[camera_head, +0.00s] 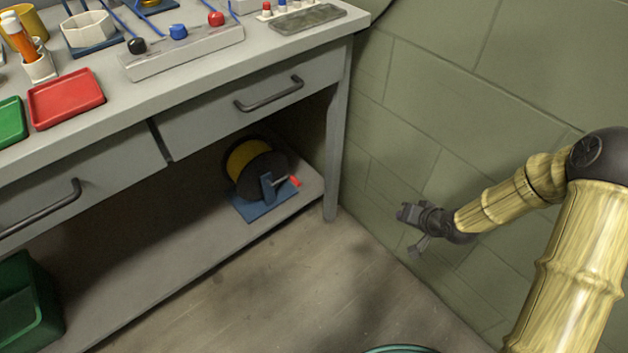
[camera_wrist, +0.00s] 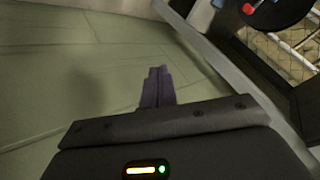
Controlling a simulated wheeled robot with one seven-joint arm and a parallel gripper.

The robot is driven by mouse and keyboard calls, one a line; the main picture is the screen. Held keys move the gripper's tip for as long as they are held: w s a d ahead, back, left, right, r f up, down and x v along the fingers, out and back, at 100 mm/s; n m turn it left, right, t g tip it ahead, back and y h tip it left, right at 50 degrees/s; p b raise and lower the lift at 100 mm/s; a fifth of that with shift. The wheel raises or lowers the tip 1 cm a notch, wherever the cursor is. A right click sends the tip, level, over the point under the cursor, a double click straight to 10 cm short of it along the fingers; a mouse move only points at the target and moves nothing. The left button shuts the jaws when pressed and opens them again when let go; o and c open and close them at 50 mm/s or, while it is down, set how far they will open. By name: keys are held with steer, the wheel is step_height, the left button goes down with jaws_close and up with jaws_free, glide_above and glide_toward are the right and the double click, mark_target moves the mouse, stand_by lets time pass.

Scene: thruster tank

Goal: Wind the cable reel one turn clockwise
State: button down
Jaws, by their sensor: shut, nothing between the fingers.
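The cable reel (camera_head: 262,172) stands on the lower shelf under the workbench in the head view. It has a yellow drum, dark round flanges and a blue stand (camera_head: 267,190). Its red crank handle (camera_head: 296,181) sticks out to the right on a thin crank. My gripper (camera_head: 405,213) is in the air to the right of the reel, clear of it, near the green wall. Its two fingers (camera_wrist: 157,85) are shut and empty in the wrist view. Part of the reel's dark flange (camera_wrist: 286,10) and the red handle (camera_wrist: 248,8) show at the top right there.
The workbench leg (camera_head: 336,135) and closed drawer (camera_head: 245,115) bound the shelf space around the reel. A green bin (camera_head: 28,310) stands at the lower left. The green block wall (camera_head: 470,100) is close behind my arm. The floor (camera_head: 300,285) before the shelf looks mostly clear.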

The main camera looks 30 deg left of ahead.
steer(key=s+d+r+h+p, duration=0.15)
steer(key=d+r+h, duration=0.25)
steer(key=d+r, duration=0.6)
steer(key=s+d+r+m+g+h+p, duration=0.1)
steer(key=s+d+r+m+h+p, duration=0.2)
steer(key=s+d+r, duration=1)
steer(key=shift+s+d+r+g+p, duration=0.15)
steer(key=shift+s+d+g+p, duration=0.25)
steer(key=shift+s+p, duration=0.15)
steer(key=shift+w, duration=0.1)
